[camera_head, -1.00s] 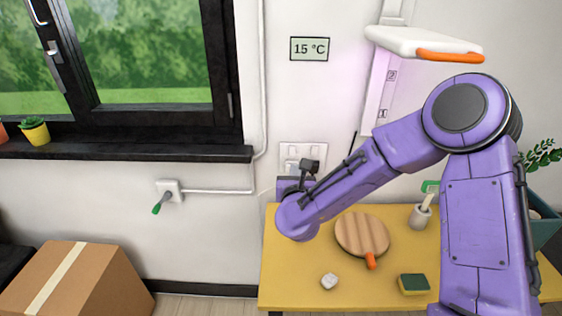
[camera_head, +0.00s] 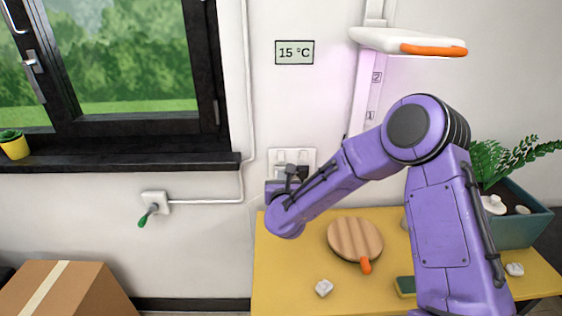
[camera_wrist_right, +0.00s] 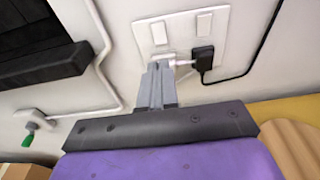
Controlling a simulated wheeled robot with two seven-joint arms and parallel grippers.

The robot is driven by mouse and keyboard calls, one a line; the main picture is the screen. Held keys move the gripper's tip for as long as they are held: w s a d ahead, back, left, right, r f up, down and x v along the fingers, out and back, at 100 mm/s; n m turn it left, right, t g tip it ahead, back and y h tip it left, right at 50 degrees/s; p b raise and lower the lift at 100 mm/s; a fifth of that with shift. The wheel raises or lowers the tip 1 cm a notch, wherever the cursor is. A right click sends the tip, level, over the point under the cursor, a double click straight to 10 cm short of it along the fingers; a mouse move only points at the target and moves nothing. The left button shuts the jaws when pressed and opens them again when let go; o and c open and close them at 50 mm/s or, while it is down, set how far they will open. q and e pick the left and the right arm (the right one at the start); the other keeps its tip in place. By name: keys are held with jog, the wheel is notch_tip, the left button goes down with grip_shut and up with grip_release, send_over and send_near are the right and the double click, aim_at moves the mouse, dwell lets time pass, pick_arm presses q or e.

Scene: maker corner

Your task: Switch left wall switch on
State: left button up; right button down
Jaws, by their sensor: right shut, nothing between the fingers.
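A white wall panel (camera_head: 281,158) is on the wall above the yellow table, partly hidden by my right wrist. In the right wrist view the panel (camera_wrist_right: 183,43) shows two pale rocker switches side by side, the left switch (camera_wrist_right: 159,33) and the right switch (camera_wrist_right: 204,24). Sockets sit below them, with a black plug (camera_wrist_right: 203,58) at the right. My right gripper (camera_wrist_right: 160,68) is shut and empty, its fingertips just below the left switch near the panel's lower edge. I cannot tell whether they touch the panel. In the head view my right gripper (camera_head: 277,190) is mostly hidden by its wrist.
A white wall box (camera_head: 156,202) with a green handle sits left of the panel. A round wooden board (camera_head: 354,238) and a small white item (camera_head: 324,288) lie on the yellow table (camera_head: 285,260). A white lamp (camera_head: 410,41) overhangs at the upper right.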

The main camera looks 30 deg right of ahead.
aim_at(281, 160)
jog(key=p+x, duration=0.3)
jog(key=x, duration=0.5)
jog(key=shift+r, duration=0.15)
jog(key=shift+w+d+f, duration=0.25)
jog(key=shift+w+d, duration=0.05)
jog(key=shift+w, duration=0.15)
